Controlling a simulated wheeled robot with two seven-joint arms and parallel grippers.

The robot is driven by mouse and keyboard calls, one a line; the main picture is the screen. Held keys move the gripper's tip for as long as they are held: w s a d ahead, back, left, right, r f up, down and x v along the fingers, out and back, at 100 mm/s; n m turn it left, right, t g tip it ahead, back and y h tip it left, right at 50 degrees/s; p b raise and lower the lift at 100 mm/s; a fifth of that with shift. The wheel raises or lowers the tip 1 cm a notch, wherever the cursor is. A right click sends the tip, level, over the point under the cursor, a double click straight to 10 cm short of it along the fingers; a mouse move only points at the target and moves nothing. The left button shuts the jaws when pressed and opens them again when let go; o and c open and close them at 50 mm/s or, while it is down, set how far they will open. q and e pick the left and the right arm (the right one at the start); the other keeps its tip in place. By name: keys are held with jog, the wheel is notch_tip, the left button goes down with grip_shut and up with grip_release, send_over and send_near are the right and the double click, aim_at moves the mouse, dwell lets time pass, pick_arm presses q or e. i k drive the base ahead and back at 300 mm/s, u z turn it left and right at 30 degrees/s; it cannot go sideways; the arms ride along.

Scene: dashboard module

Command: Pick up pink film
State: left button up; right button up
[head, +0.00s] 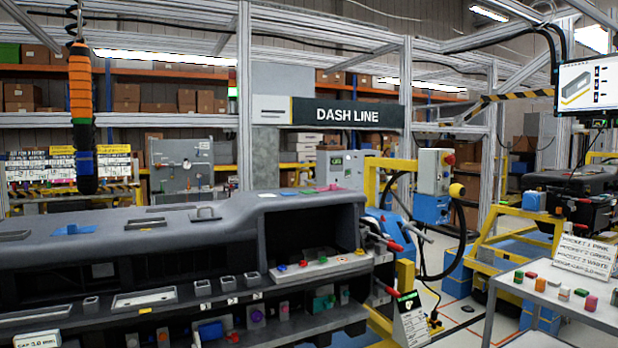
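A small flat pink piece (331,187), which looks like the pink film, lies on the top of the grey dashboard module (230,215), near its far right end. A flat green piece (307,191) lies just left of it. A blue flat piece (73,229) lies on the left part of the dashboard top. Neither of my grippers shows in the head view, so their state is hidden.
A side table (545,305) at the right holds small coloured blocks and a sign (587,256) listing pockets for pink, green and waste. An orange and blue hanging tool (82,120) is at the left. Red-handled tools (390,243) stick out at the dashboard's right end.

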aim_at(333, 187)
jog(key=z, duration=0.4)
jog(key=k, duration=1.05)
jog(key=z, duration=0.9)
jog(key=i, duration=2.15)
jog(key=u, duration=1.25)
jog(key=i, duration=1.1)
jog(key=u, duration=1.25)
